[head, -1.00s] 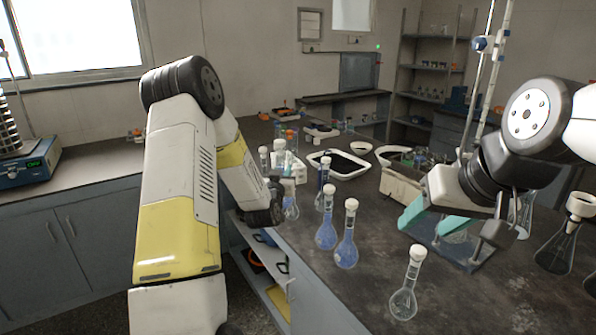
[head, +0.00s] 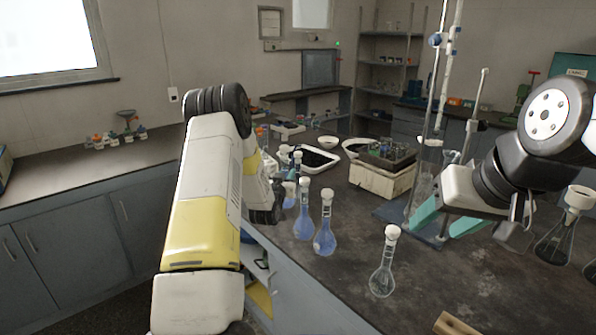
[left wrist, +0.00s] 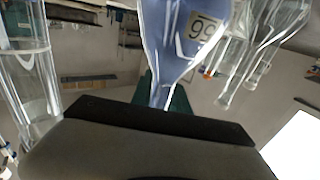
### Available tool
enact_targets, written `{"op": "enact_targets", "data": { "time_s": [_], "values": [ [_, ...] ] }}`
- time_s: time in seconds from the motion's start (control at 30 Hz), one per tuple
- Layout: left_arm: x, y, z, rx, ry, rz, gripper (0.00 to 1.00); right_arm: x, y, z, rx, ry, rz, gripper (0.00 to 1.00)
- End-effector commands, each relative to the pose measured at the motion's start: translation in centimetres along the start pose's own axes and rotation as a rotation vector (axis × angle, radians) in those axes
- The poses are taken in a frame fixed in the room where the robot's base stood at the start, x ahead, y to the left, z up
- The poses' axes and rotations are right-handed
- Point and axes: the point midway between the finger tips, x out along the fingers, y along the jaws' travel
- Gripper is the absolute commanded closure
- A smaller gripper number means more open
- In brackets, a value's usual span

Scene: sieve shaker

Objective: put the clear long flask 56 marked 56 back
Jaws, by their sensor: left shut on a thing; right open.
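My left gripper (head: 265,205) is at the left edge of the dark bench, partly hidden by its own arm. In the left wrist view its jaws (left wrist: 162,103) are shut on the narrow neck of a bluish-looking flask (left wrist: 180,35). That flask's label is turned over and seems to read 56. In the head view a flask (head: 289,194) shows beside this gripper; I cannot tell whether it is the held one. My right gripper (head: 445,220), with teal fingers, is open over the right of the bench, near a burette stand (head: 440,110).
Two blue stoppered flasks (head: 304,222) (head: 325,238) stand close to the left gripper. A clear stoppered flask (head: 382,280) stands nearer the front. A white-rimmed tray (head: 335,163) and a pale box (head: 378,182) are behind. Dark flasks (head: 556,245) stand at right. The bench's middle is clear.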

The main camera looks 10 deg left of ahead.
Motion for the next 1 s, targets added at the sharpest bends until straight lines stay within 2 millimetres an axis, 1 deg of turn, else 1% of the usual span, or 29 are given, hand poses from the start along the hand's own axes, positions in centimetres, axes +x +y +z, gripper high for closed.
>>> {"op": "enact_targets", "data": {
  "time_s": [0.4, 0.6, 0.8, 1.0],
  "values": [
    [0.0, -0.1, 4.1, 0.000, 0.002, -0.001, 1.00, 0.0, 0.0, 0.0, 0.000, 0.000, 0.000, 0.45],
    [0.0, -0.1, 5.8, 0.001, 0.001, -0.001, 1.00, 0.0, 0.0, 0.0, 0.000, 0.000, 0.000, 0.45],
    [0.0, -0.1, 6.7, 0.001, 0.004, -0.001, 1.00, 0.0, 0.0, 0.0, 0.000, 0.000, 0.000, 0.45],
    [0.0, 0.0, 6.9, 0.001, 0.004, 0.000, 1.00, 0.0, 0.0, 0.0, 0.000, 0.000, 0.000, 0.45]
  ]
}}
